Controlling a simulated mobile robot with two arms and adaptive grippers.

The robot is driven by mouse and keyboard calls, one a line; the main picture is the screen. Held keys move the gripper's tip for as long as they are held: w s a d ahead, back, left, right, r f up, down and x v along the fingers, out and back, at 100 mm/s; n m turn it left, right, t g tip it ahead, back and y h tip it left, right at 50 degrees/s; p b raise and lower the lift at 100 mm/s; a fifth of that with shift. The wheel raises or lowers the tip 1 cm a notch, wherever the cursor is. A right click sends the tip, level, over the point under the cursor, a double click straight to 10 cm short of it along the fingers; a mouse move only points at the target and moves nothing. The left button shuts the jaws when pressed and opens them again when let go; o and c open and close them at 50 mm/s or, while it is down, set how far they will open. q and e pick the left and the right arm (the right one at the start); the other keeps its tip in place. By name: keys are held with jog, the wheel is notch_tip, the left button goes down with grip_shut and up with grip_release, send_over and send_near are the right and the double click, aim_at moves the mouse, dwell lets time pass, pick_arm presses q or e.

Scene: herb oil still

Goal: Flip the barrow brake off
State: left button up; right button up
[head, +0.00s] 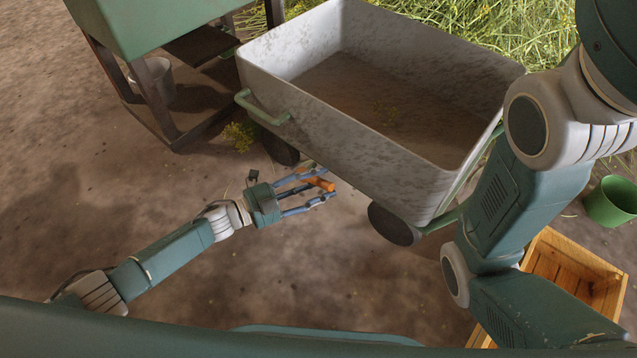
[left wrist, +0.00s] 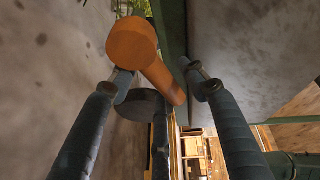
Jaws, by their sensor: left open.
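The barrow (head: 345,130) is a grey tub with a green frame and dark wheels, standing on the ground ahead of me. Its orange brake lever (head: 318,183) sticks out low on the near left side, below the tub. My left gripper (head: 322,187) is open, with its fingers on either side of the lever. In the left wrist view, the lever's round orange knob (left wrist: 132,42) is large and lies between the fingers, nearer the left one. Contact cannot be made out. My right arm crosses the right side of the head view, but its gripper is out of the picture.
A green handle bar (head: 262,110) juts from the barrow's left end. A wheel (head: 393,224) stands right of my left gripper. A green bin on legs (head: 150,22), a bucket (head: 157,78), a wooden crate (head: 575,262) and a green pot (head: 612,202) stand around. The near ground is clear.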

pick_arm(q)
jog(key=v, duration=0.8)
dwell(0.4)
